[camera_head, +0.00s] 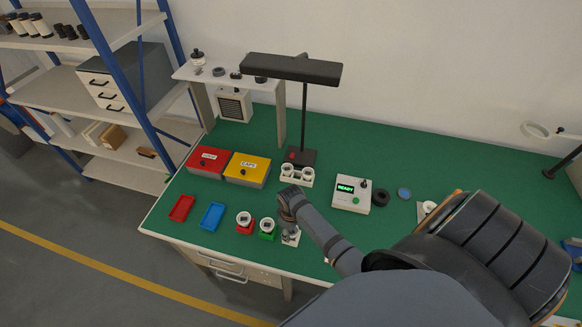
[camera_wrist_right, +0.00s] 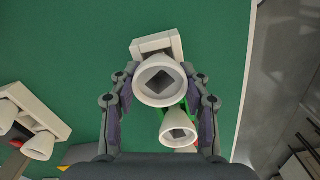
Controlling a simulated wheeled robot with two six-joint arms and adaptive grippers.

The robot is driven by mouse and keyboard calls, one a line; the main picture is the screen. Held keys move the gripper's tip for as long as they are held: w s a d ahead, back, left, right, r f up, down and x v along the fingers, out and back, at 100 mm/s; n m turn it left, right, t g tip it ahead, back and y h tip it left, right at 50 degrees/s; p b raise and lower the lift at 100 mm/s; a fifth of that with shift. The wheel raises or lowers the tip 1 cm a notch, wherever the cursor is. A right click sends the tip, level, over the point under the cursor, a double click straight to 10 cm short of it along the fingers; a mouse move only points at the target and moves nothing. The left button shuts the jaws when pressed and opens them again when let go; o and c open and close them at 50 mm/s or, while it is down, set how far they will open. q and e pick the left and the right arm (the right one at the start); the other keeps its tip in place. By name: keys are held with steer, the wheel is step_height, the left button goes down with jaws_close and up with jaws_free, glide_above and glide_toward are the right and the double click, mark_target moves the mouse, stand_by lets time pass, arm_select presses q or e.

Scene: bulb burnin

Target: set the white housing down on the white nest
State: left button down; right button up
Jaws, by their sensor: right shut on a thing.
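My right gripper (camera_wrist_right: 162,98) is shut on a white cup-shaped housing (camera_wrist_right: 160,82), with one finger on each side of its wall. The housing's wide mouth faces the wrist camera and shows a dark square inside. The white nest (camera_wrist_right: 157,43) shows partly behind the housing, which hides the rest of it. In the head view my right gripper (camera_head: 287,212) is right over the white nest (camera_head: 290,238) near the table's front edge. I cannot tell whether the housing touches the nest. My left gripper is not in view.
Close to the left, a green nest (camera_head: 267,237) and a red nest (camera_head: 243,230) each hold a white housing. A white two-place stand (camera_head: 296,182) with white cups is behind. Blue (camera_head: 212,216) and red trays (camera_head: 181,208) lie left. A tester (camera_head: 351,195) reading READY stands right.

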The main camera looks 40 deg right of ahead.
steer(key=o, duration=1.1)
step_height(320, 180, up, 12)
